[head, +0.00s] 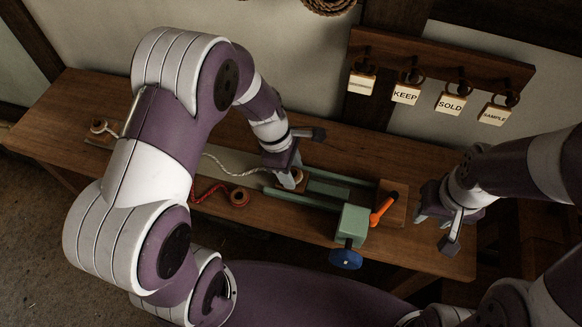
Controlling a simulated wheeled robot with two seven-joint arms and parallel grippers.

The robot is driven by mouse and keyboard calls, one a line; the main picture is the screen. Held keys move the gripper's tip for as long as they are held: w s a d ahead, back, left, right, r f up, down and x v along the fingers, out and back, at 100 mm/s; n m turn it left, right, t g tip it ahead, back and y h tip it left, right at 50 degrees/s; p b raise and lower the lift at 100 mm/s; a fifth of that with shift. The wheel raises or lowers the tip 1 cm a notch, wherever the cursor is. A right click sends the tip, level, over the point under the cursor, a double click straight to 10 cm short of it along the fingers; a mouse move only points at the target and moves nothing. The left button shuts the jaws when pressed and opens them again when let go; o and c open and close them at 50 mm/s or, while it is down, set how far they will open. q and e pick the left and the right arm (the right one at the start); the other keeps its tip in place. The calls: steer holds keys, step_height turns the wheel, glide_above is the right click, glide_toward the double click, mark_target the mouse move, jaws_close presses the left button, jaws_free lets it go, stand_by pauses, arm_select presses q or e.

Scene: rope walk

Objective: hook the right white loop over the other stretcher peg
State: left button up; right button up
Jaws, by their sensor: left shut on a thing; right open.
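The white rope (228,166) curves across the bench from behind my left arm to my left gripper (291,180). My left gripper is shut on the right white loop at the rope's end; the fingers mostly hide this loop. A small round wooden piece (298,175) shows at the fingertips, over the green stretcher frame (325,189); I cannot tell whether the loop touches a peg there. A wooden peg (98,126) stands at the bench's left end, with light cord by it. My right gripper (437,232) is open and empty near the bench's right end.
A red rope (209,189) with a wooden ring (239,197) lies left of the stretcher. The stretcher has a green block (351,224), a blue knob (345,259) and an orange handle (382,211). Labelled tags (405,94) hang on a wall rack behind.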

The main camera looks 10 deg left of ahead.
arm_select(q)
steer(key=o, duration=1.1)
steer(key=p+v, duration=0.1)
steer(key=v, duration=1.1)
steer(key=shift+r, duration=0.3)
steer(key=shift+a, duration=0.15)
steer(key=s+a+m+t+y+p, duration=0.1)
steer(key=s+m, duration=0.7)
steer(key=m, duration=0.9)
steer(key=a+y+p, duration=0.1)
steer(key=a+y, duration=0.1)
steer(key=shift+s+a+m+t, duration=0.3)
steer(key=shift+s+m, duration=0.05)
steer(key=shift+m, duration=0.05)
